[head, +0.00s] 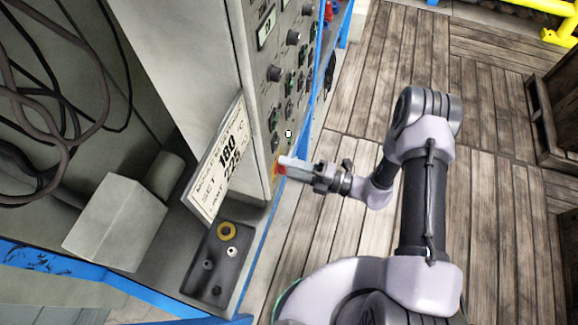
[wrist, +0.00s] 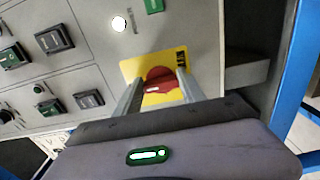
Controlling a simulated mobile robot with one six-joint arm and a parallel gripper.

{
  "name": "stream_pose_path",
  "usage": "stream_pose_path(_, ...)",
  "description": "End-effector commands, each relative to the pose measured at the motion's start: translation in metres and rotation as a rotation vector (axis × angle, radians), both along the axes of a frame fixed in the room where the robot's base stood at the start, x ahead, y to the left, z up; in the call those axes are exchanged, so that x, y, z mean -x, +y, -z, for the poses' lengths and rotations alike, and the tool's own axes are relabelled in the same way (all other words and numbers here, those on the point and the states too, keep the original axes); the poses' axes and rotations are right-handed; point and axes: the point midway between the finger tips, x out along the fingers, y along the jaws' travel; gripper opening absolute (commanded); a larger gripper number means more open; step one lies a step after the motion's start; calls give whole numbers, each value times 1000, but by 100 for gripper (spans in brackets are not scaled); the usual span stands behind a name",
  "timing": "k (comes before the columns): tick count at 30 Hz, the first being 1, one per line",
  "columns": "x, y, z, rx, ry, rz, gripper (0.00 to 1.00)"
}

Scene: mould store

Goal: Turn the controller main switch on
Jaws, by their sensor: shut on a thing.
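The controller (head: 190,70) is a tall grey cabinet with a panel of switches and displays on its right-hand face in the head view. Its main switch is a red rotary knob (wrist: 158,78) on a yellow plate (wrist: 176,60) in the wrist view. In the head view only a bit of the red and yellow (head: 276,170) shows low on the panel. My gripper (wrist: 158,92) has one finger on each side of the red knob and is shut on it.
A white card with numbers (head: 217,160) stands by the cabinet's lower corner. Cables hang at the left (head: 45,80). Blue frame rails edge the bench (head: 262,225). Wooden floor is open at the right.

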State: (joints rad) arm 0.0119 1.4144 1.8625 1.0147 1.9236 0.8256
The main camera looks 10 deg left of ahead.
Motion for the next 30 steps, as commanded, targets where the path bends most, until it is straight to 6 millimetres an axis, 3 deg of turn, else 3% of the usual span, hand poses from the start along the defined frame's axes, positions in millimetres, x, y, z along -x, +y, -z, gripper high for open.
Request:
stream_pose_path(11,1,0,0,1,5,-1,7)
stream_pose_path(12,1,0,0,1,5,-1,51)
stream_pose_path(15,1,0,0,0,5,-1,69)
stream_pose_path(30,0,-3,0,0,3,0,69)
